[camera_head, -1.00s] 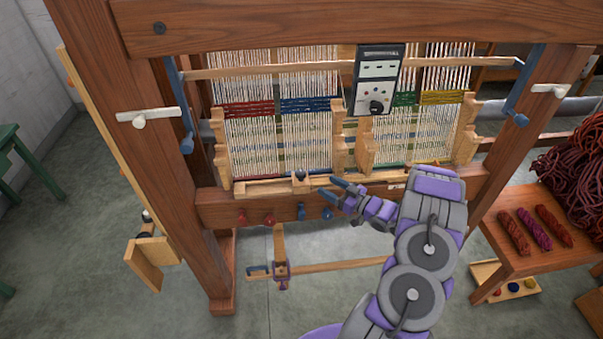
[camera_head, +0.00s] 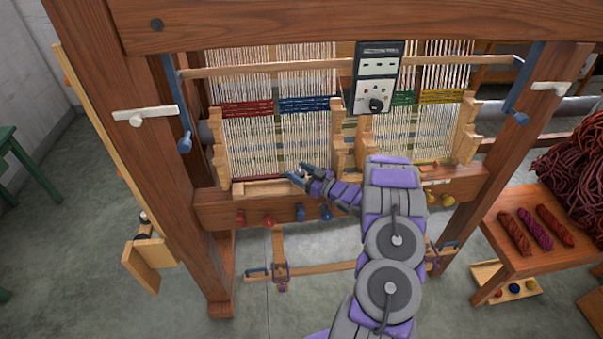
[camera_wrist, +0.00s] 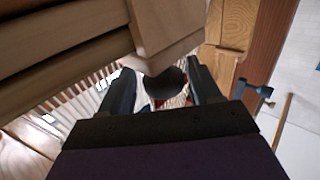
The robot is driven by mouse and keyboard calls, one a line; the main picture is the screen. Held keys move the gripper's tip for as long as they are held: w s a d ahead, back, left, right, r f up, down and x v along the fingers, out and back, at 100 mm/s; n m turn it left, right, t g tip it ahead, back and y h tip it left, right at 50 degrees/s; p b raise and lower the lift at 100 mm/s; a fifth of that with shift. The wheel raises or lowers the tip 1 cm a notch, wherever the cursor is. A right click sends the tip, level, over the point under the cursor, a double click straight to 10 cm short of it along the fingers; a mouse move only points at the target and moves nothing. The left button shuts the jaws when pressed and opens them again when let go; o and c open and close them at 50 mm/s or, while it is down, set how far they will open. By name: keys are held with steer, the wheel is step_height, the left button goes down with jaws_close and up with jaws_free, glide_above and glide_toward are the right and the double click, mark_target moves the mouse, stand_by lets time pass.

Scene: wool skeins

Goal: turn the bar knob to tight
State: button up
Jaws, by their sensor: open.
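My gripper (camera_head: 298,172) is open at the loom's front beam, left of the picture's middle. In the wrist view, a dark rounded knob (camera_wrist: 167,84) sits between the two spread fingers, close below a wooden block. I cannot tell whether the fingers touch it. In the head view the gripper covers this spot. A black-and-grey control panel (camera_head: 378,68) hangs higher on the loom, with a dark round knob (camera_head: 376,105) at its lower part, apart from my gripper. Its markings are too small to read.
The wooden front beam (camera_head: 225,212) carries red and blue pegs below my gripper. Upright wooden combs (camera_head: 337,140) and stretched warp threads (camera_head: 270,145) stand close behind. A stool with wool skeins (camera_head: 541,228) is at right. Open floor lies at left.

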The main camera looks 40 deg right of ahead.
steer(key=shift+a+r, duration=0.15)
steer(key=shift+a, duration=0.3)
steer(key=shift+c, duration=0.9)
steer(key=shift+d, duration=0.45)
steer(key=c, duration=0.6)
steer(key=shift+a, duration=0.15)
steer(key=shift+c, duration=0.9)
